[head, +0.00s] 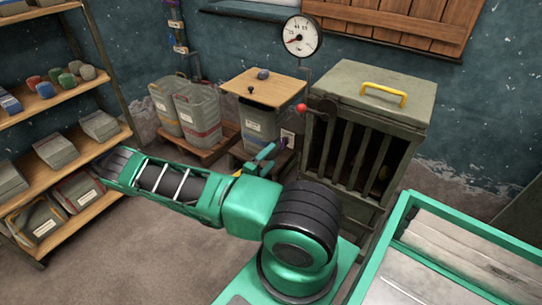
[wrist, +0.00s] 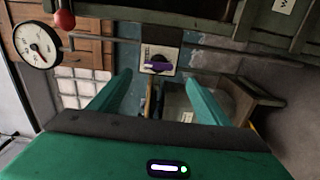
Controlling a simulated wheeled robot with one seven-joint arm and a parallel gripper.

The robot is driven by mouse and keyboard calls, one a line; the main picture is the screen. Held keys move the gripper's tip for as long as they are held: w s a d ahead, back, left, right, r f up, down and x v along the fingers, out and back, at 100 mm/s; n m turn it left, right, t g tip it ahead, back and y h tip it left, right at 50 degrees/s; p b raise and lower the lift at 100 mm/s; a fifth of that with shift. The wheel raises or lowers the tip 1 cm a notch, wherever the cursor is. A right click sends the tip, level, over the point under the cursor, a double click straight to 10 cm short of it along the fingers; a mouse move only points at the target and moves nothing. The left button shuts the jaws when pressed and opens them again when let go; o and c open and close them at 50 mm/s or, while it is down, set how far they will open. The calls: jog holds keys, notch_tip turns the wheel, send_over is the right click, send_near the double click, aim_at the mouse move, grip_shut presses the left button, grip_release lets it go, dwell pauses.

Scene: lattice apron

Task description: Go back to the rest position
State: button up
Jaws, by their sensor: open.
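My gripper (wrist: 158,80) is open and empty, with its two green fingers spread apart in the wrist view. In the head view my gripper (head: 268,158) shows just behind my arm, near the bin with the wooden lid. Beyond the fingertips is a switch box with a purple knob (wrist: 158,66); the knob lies apart from both fingers. The same purple knob (head: 283,142) is small and partly hidden in the head view. My arm reaches to the left and hides part of the gripper.
A barred cabinet (head: 370,100) with a yellow handle stands right of the gripper. A red ball lever (head: 301,107) and a gauge (head: 302,36) are close by. Shelves (head: 80,150) stand near my arm on the left. A green-rimmed tray (head: 400,222) is at right.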

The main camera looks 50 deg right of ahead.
jog(key=shift+r, duration=0.1)
dwell(0.6)
jog(key=s+a+r+m+y, duration=0.2)
jog(key=s+a+r+y, duration=0.4)
jog(key=a+r, duration=0.2)
jog(key=s+a+r+m+g+y, duration=0.1)
jog(key=s+a+r+m+y, duration=0.1)
jog(key=s+a+r+y, duration=0.4)
jog(key=s+a+r+m+y, duration=0.3)
jog(key=s+a+r+y, duration=0.3)
jog(key=a+r, duration=0.5)
notch_tip(320, 180, up, 8)
jog(key=shift+s+a+f+g, duration=0.15)
jog(key=shift+s+f+g, duration=0.15)
jog(key=shift+s, duration=0.75)
